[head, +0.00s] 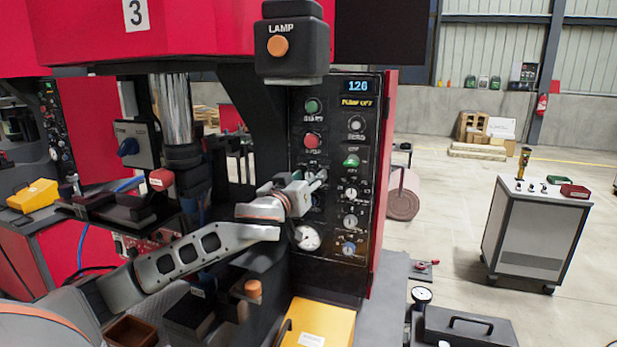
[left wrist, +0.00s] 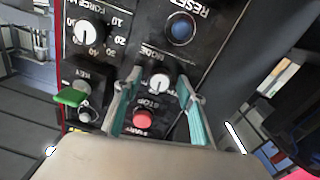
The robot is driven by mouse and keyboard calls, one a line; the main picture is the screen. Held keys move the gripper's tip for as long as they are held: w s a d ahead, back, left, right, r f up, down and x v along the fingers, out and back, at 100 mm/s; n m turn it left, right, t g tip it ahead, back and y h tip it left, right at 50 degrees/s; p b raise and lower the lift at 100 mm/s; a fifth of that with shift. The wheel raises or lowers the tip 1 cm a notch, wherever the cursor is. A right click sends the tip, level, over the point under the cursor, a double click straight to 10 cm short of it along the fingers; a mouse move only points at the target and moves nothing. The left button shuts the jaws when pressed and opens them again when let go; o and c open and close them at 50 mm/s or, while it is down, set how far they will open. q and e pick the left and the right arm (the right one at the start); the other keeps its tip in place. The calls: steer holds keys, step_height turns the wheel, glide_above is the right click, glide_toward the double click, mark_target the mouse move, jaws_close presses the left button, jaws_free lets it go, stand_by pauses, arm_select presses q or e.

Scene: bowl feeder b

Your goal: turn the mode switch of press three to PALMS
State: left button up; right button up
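Press three, with its number plate (head: 136,13), has a black control panel (head: 338,240) on its front. My left gripper (head: 318,181) is in front of the panel in the head view. In the left wrist view, the mode switch (left wrist: 159,82), a round knob with a white face under the word MODE, lies between the fingertips of my left gripper (left wrist: 160,78). The fingers are apart, one on each side of the knob, with a gap showing on both sides. The knob's setting and the word PALMS are too small to read. My right gripper is not in view.
A red button (left wrist: 143,119), a blue RESET button (left wrist: 180,29), a FORCE dial (left wrist: 86,34) and a green key (left wrist: 70,97) surround the switch. A LAMP box (head: 291,45) overhangs the panel. A yellow box (head: 318,322) sits below. A grey cart (head: 528,230) stands right on open floor.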

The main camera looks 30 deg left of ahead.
arm_select(q)
steer(key=c, duration=1.1)
steer(key=shift+f+m, duration=0.1)
steer(key=shift+m, duration=0.2)
steer(key=shift+d+m, duration=0.1)
steer(key=shift+m, duration=0.5)
steer(key=m, duration=0.8)
steer(key=shift+m, duration=0.4)
